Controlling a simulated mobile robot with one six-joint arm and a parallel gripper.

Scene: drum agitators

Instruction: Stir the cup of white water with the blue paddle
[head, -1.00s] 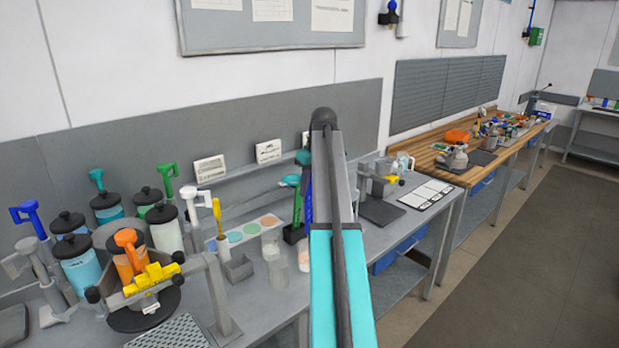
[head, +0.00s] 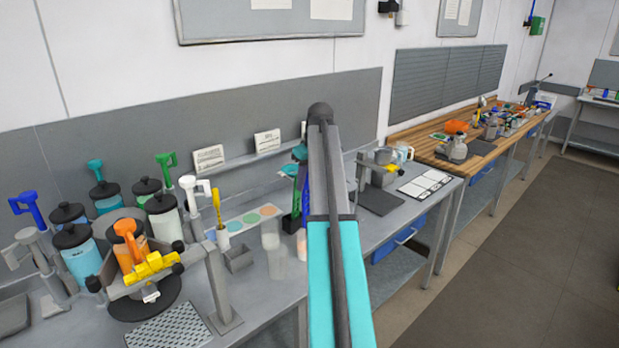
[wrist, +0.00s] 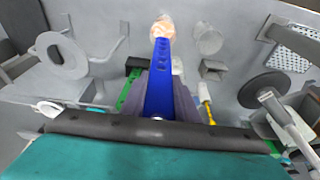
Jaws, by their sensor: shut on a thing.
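My gripper (wrist: 158,92) is shut on the blue paddle (wrist: 158,70), whose perforated strip points away from the wrist camera. In the head view my arm hides most of the gripper; a strip of the blue paddle (head: 304,187) shows left of the arm. In the wrist view the paddle's far end overlaps a small cup with pinkish-orange content (wrist: 163,27); I cannot tell whether it is inside or above. A pale whitish cup (wrist: 207,38) stands to its right, apart from the paddle. This pale cup also shows in the head view (head: 271,243).
A green tool (wrist: 127,92) stands close beside the gripper. A small grey box (head: 238,258) and a white cup with a yellow tool (head: 221,236) stand left of the cups. Several lidded jars and a drum agitator (head: 130,250) crowd the left. A clipboard (head: 425,186) lies right.

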